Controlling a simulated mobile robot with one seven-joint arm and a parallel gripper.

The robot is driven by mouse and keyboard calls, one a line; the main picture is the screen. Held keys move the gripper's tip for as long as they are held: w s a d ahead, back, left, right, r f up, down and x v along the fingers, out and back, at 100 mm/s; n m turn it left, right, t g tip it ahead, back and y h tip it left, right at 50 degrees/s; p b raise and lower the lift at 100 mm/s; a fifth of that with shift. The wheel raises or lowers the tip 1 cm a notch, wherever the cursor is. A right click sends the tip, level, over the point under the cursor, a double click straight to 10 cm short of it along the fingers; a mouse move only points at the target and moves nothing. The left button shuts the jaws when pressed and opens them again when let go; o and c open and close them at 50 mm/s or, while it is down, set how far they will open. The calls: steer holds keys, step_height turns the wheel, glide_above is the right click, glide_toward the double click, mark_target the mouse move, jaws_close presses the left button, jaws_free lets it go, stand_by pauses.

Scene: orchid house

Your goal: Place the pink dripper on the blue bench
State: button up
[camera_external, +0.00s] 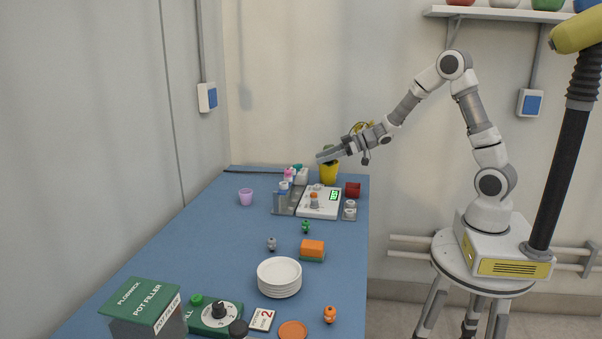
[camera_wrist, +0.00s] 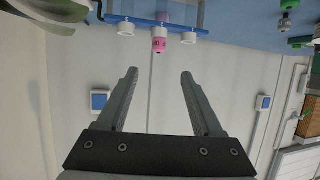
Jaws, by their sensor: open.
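The pink dripper (camera_external: 289,174) is at the far end of the blue bench (camera_external: 215,245), among small white and blue-topped items by a grey rack. In the wrist view the pink dripper (camera_wrist: 159,43) shows above and beyond my fingertips, between white round pieces at a blue edge. I cannot tell exactly what holds it. My gripper (camera_external: 321,157) is above the far end of the bench, pointing left, a little right of and higher than the dripper. In the wrist view my gripper (camera_wrist: 159,72) is open, with nothing between its fingers.
A white device with a green display (camera_external: 325,207), a yellow pot (camera_external: 329,173) and a dark red block (camera_external: 353,189) stand near the rack (camera_external: 284,208). A lilac cup (camera_external: 246,197) stands left. White plates (camera_external: 279,277) are nearer. The bench's middle left is clear.

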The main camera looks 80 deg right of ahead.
mark_target(288, 170)
steer(key=b+x, duration=0.2)
steer(key=x, duration=1.2)
steer(key=b+x, duration=0.1)
steer(key=x, duration=0.2)
steer(key=shift+d+f, duration=0.1)
steer(key=shift+f, duration=0.35)
jaws_close()
